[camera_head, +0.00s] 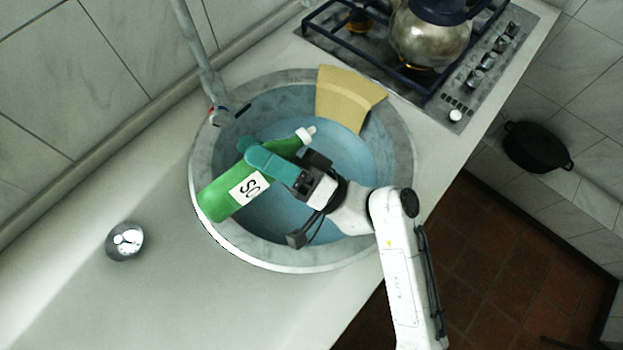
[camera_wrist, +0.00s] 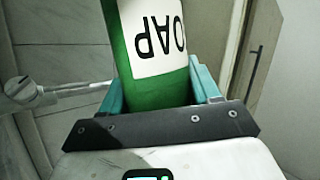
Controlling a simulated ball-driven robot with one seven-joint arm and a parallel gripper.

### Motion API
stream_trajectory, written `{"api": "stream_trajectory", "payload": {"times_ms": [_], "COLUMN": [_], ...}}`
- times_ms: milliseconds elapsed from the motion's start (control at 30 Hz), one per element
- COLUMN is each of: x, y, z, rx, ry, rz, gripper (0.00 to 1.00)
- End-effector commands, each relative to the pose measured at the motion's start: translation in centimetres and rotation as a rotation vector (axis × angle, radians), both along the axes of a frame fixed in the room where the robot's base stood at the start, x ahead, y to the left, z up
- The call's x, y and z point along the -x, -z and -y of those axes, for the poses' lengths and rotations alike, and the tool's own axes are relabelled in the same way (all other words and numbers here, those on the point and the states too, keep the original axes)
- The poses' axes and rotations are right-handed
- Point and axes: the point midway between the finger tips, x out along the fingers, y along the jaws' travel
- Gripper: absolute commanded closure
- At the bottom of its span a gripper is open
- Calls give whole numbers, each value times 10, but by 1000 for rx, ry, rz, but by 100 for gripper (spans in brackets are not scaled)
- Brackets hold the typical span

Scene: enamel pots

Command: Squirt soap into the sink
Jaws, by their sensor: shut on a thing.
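A green soap bottle (camera_head: 222,197) with a white label and a white nozzle is held over the round sink (camera_head: 202,165). It is tilted nearly on its side, with the nozzle toward the upper right over the basin. My gripper (camera_head: 250,152) with teal fingers is shut on the bottle's middle. In the wrist view the bottle (camera_wrist: 150,90) fills the space between the teal fingers of my gripper (camera_wrist: 158,92), and its label reads upside down. No soap stream is visible. Part of the blue basin is hidden by the bottle and my arm.
A yellow curved piece (camera_head: 345,97) rests on the sink's far rim. The faucet (camera_head: 212,95) stands at the upper left. A kettle (camera_head: 430,35) is on the gas stove (camera_head: 468,75) at the upper right. A black pot (camera_head: 537,147) is at right.

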Motion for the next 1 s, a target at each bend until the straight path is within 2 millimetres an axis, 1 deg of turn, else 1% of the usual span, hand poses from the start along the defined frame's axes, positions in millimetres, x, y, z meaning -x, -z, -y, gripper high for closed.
{"api": "stream_trajectory", "payload": {"times_ms": [1000], "x": [0], "y": [-4], "z": [0], "rx": [-31], "ry": [0], "rz": [-25], "gripper": [80]}}
